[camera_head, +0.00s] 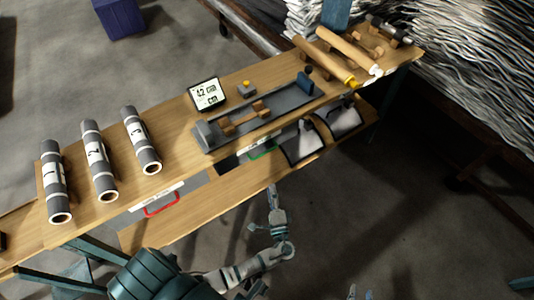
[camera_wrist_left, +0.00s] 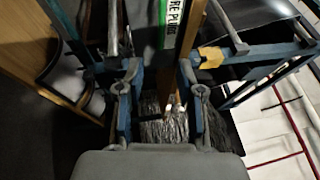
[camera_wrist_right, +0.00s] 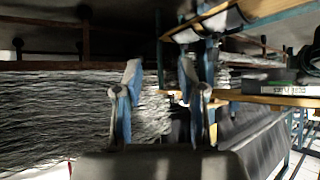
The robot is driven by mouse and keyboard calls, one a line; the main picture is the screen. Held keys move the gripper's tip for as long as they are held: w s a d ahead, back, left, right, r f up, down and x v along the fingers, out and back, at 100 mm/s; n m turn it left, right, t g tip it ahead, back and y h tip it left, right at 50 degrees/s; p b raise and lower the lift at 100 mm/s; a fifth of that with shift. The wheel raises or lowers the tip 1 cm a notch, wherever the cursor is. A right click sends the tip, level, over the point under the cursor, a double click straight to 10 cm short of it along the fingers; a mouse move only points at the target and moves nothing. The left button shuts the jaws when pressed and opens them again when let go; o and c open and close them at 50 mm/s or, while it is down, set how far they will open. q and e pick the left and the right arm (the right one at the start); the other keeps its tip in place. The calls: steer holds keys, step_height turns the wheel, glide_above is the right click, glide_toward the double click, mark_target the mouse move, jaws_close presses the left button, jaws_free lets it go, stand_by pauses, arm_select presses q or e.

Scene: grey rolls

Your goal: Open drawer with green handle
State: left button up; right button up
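The green handle (camera_head: 263,152) is on a drawer front under the bench top, right of its middle, in the head view. The drawer looks shut. My left gripper (camera_head: 272,193) is just in front of the bench, below the handle in the picture and apart from it. In the left wrist view the left gripper (camera_wrist_left: 160,82) has its fingers apart with nothing between them; a green edge and a white label (camera_wrist_left: 174,22) lie ahead. My right gripper (camera_head: 359,293) barely shows at the bottom edge of the head view. In the right wrist view the right gripper (camera_wrist_right: 160,85) is open and empty.
A red handle (camera_head: 162,204) is on another drawer at left. The wooden bench (camera_head: 180,100) bears grey rolls (camera_head: 98,160), a display (camera_head: 207,94) and a grey tray device (camera_head: 255,112). Dark bins (camera_head: 302,143) hang right of the green handle. The floor in front is clear.

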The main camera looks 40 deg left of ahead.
mark_target(264, 153)
arm_select(q)
steer(key=shift+x, duration=8.1)
arm_select(e)
steer(key=shift+w+a+r+t, duration=0.35)
steer(key=shift+w+r+t, duration=0.15)
steer(key=shift+w+t, duration=0.1)
arm_select(q)
steer(key=shift+f, duration=0.1)
jaws_close()
steer(key=shift+s+d, duration=0.1)
arm_select(e)
steer(key=shift+d, duration=0.15)
